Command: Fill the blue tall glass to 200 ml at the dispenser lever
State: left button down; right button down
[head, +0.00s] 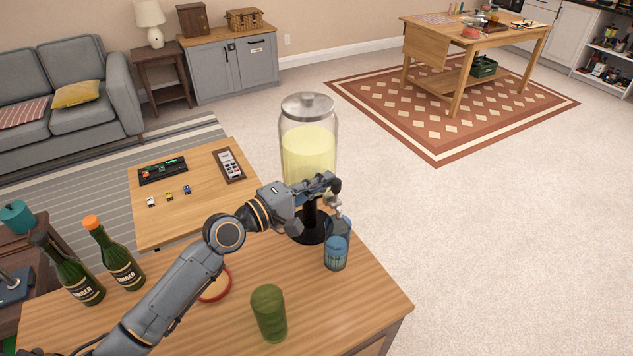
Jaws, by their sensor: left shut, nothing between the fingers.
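The dispenser (308,150) is a clear jar of pale yellow liquid with a grey lid on a black stand, near the wooden table's far edge. Its tap (337,203) is partly hidden by my left gripper (330,186). That gripper is shut and empty, at the tap and apparently at the lever; I cannot tell whether it touches. The blue tall glass (336,254) stands upright on the table below the tap. Its fill level is too small to tell. My right gripper is out of view.
A green glass (268,314) stands near the front of the table (350,310). A red-rimmed round dish (216,288) lies partly behind my left arm. Two green bottles (117,256) (76,274) stand at the left. The table's right side is clear.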

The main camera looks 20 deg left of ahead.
aim_at(333, 195)
pick_arm(q)
jog(key=shift+s+d+m+b, duration=0.1)
jog(key=shift+s+m+b, duration=0.05)
jog(key=shift+m+b, duration=0.2)
dwell(0.3)
jog(key=shift+s+d+m, duration=0.15)
jog(key=shift+m, duration=0.2)
jog(key=m+b, duration=0.1)
jog(key=m, duration=0.1)
jog(key=s+d+m+b, duration=0.1)
jog(key=m+b, duration=0.1)
jog(key=s+d+m+h+b, duration=0.1)
jog(key=m, duration=0.1)
jog(key=shift+s+d+m, duration=0.15)
jog(key=shift+m, duration=0.25)
jog(key=shift+s+d+m, duration=0.1)
jog(key=shift+m, duration=0.2)
dwell(0.7)
